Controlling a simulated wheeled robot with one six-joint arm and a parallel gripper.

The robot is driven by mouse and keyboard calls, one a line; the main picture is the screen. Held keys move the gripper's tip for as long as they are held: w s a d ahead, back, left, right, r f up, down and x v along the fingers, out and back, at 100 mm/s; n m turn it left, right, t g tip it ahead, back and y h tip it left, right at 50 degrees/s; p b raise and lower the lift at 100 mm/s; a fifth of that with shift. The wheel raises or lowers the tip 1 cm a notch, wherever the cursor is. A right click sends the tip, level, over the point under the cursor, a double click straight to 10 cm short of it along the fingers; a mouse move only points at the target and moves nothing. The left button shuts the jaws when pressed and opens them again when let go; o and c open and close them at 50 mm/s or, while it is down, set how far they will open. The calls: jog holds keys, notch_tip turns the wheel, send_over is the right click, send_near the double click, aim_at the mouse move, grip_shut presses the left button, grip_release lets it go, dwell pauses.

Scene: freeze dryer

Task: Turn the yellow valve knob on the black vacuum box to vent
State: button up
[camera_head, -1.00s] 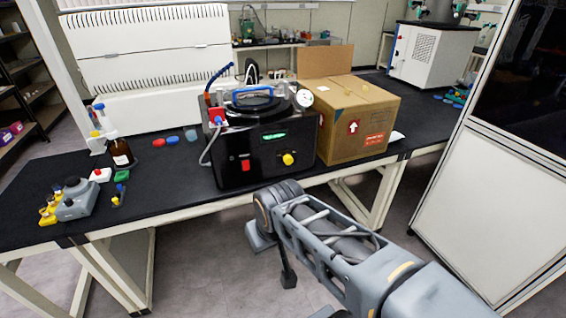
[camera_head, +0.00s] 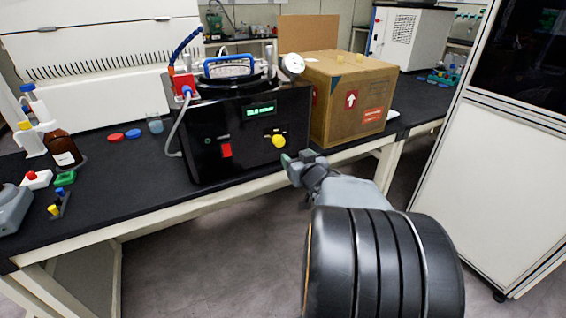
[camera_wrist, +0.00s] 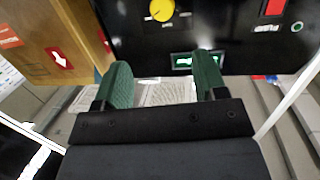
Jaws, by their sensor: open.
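The black vacuum box (camera_head: 215,150) stands on the black-topped bench, with a lit green display on its front. Its yellow valve knob (camera_head: 278,141) is on the right of the front face, right of a red switch (camera_head: 226,150). The knob also shows at the top of the wrist view (camera_wrist: 160,10), which sees the box upside down; the marks around it are too small to read. My gripper (camera_head: 294,163) is just in front of the box, slightly right of and below the knob. In the wrist view its two green fingers (camera_wrist: 157,85) are apart and empty, not touching the knob.
A cardboard box (camera_head: 345,105) stands close to the right of the vacuum box. A brown bottle (camera_head: 62,147) and small coloured items are on the bench at left. A white cabinet (camera_head: 490,180) stands at right. The floor before the bench is clear.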

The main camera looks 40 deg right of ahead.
aim_at(281, 143)
jog(key=w+d+f+b, duration=0.1)
jog(key=w, duration=0.3)
jog(key=w+d+t+y+b, duration=0.1)
jog(key=w, duration=0.3)
jog(key=w+d+f+t+y+b, duration=0.1)
jog(key=w+b, duration=0.1)
jog(key=w, duration=0.2)
jog(key=shift+d+f+n, duration=0.15)
jog(key=shift+f+n, duration=0.15)
jog(key=shift+n, duration=0.1)
jog(key=shift+c, duration=0.5)
jog(key=c, duration=0.8)
